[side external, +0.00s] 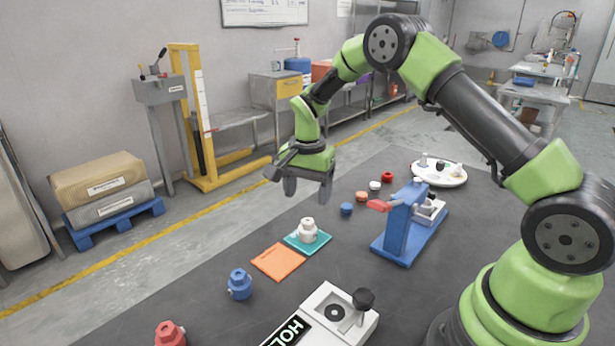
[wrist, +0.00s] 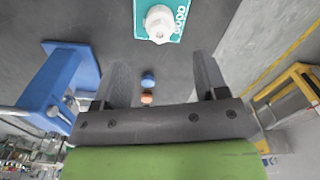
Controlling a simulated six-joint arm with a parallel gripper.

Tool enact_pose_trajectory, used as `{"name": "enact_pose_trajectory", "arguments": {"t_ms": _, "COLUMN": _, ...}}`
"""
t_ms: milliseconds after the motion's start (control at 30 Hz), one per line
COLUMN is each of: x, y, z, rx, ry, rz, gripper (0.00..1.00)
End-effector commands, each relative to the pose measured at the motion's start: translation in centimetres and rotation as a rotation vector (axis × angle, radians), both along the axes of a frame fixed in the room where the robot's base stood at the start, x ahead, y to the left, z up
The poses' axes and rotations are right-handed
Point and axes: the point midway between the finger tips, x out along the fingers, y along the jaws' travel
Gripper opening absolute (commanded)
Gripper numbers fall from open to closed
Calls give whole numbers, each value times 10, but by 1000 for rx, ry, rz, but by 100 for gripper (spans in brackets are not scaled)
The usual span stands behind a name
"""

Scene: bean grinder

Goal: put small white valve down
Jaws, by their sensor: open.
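The small white valve (side external: 307,230) stands upright on a teal square mat (side external: 322,240) on the dark table. In the wrist view the white valve (wrist: 159,23) sits on the teal mat (wrist: 140,8), which carries white lettering. My gripper (side external: 308,192) is open and empty, raised above the table close to the valve. The wrist view shows my gripper (wrist: 158,82) with its two fingers spread apart and nothing between them that it holds. The valve is apart from both fingers.
An orange mat (side external: 278,261) lies beside the teal one. A blue valve (side external: 239,284) and a red valve (side external: 170,334) stand at the front left. A blue fixture (side external: 397,232), several small caps (side external: 361,197), a white plate (side external: 452,179) and a labelled white device (side external: 300,331) are nearby.

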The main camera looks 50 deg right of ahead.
Motion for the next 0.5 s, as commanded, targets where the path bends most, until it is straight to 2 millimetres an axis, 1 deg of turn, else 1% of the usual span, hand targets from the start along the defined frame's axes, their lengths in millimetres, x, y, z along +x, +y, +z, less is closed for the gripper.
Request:
{"name": "enact_pose_trajectory", "arguments": {"t_ms": 33, "x": 0, "y": 0, "z": 11, "rx": -1, "ry": -4, "rz": -1, "gripper": 66}}
{"name": "enact_pose_trajectory", "arguments": {"t_ms": 100, "x": 1, "y": 0, "z": 21, "rx": -1, "ry": -3, "rz": 0, "gripper": 66}}
{"name": "enact_pose_trajectory", "arguments": {"t_ms": 200, "x": 0, "y": 0, "z": 31, "rx": 0, "ry": -2, "rz": 0, "gripper": 66}}
{"name": "enact_pose_trajectory", "arguments": {"t_ms": 400, "x": -1, "y": 1, "z": 40, "rx": 0, "ry": -4, "rz": 5, "gripper": 66}}
{"name": "enact_pose_trajectory", "arguments": {"t_ms": 467, "x": -2, "y": 3, "z": 48, "rx": 1, "ry": -16, "rz": 20, "gripper": 66}}
{"name": "enact_pose_trajectory", "arguments": {"t_ms": 500, "x": -4, "y": 5, "z": 57, "rx": 3, "ry": -32, "rz": 38, "gripper": 66}}
